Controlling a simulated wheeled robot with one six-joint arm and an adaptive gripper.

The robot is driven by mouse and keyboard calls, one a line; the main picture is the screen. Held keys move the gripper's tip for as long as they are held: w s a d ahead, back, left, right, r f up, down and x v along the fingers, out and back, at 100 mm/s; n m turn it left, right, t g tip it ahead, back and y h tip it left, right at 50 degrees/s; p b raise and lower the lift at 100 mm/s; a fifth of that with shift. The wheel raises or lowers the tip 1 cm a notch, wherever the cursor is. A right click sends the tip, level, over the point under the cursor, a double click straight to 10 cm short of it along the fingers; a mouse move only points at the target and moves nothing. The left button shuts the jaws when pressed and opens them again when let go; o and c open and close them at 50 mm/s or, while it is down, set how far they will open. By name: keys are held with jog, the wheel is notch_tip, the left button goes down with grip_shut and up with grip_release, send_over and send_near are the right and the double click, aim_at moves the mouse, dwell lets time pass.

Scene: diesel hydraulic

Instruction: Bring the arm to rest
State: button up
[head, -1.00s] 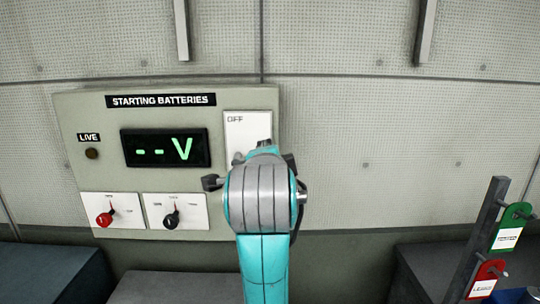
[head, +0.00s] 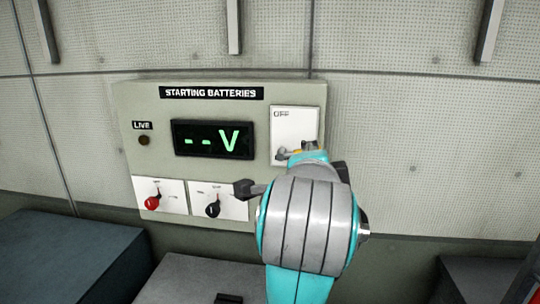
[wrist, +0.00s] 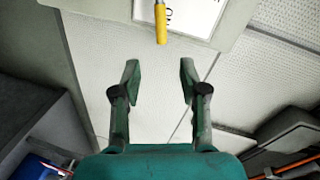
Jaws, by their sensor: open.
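My arm, teal with a grey banded joint, stands in front of the right part of the starting batteries panel (head: 255,100) in the head view. It hides the panel's lower right corner. In the wrist view my gripper (wrist: 158,75) is open, with nothing between its two fingers. A yellow handle (wrist: 160,22) hangs from the white plate at the top of that view, beyond the fingertips and apart from them. In the head view the plate marked OFF (head: 295,122) shows, with a little yellow just above my arm.
The panel has a green "--V" display (head: 212,138), an unlit LIVE lamp (head: 144,141), a red knob (head: 152,203) and a black knob (head: 212,210). Dark boxes (head: 60,255) stand below at the left. The wall right of the panel is clear.

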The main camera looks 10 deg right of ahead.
notch_tip(320, 180, down, 18)
jog(key=w+n+t+y, duration=0.1)
jog(key=n, duration=0.7)
jog(key=s+f+n+y, duration=0.2)
jog(key=s+f+n, duration=0.2)
jog(key=s+f, duration=0.5)
jog(key=s+f+n+y, duration=0.3)
jog(key=s+f+n, duration=0.2)
jog(key=f, duration=0.8)
jog(key=s+f+n, duration=0.1)
jog(key=s+f, duration=0.1)
jog(key=s, duration=1.2)
jog(key=s+f+n, duration=0.2)
jog(key=s, duration=1.1)
jog(key=shift+s+g+y, duration=0.3)
jog(key=shift+s, duration=0.05)
jog(key=shift+o, duration=0.3)
